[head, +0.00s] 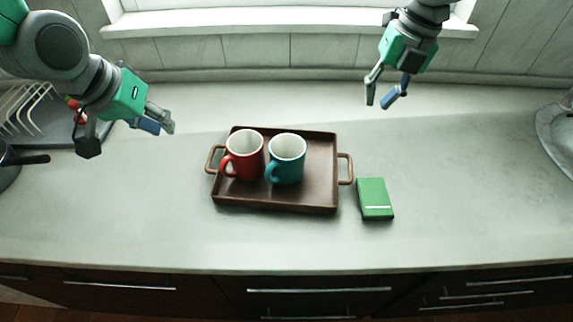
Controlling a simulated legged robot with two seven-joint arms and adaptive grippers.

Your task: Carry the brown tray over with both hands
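The brown tray (315,187) lies flat on the counter near the middle of the head view, with a loop handle at each short end. A red mug (245,158) and a teal mug (287,162) stand upright on its left and middle part. My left gripper (128,138) is left of and behind the tray's left handle, apart from it, with fingers spread and nothing between them. My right gripper (380,102) is behind and above the tray's right end, pointing down, fingers apart and empty. Neither gripper touches the tray.
A green box (374,198) lies close to the right of the tray's right handle. A dish rack (25,105) and part of a dark pan (10,165) are at the left. A round basin-like edge (555,130) shows at far right.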

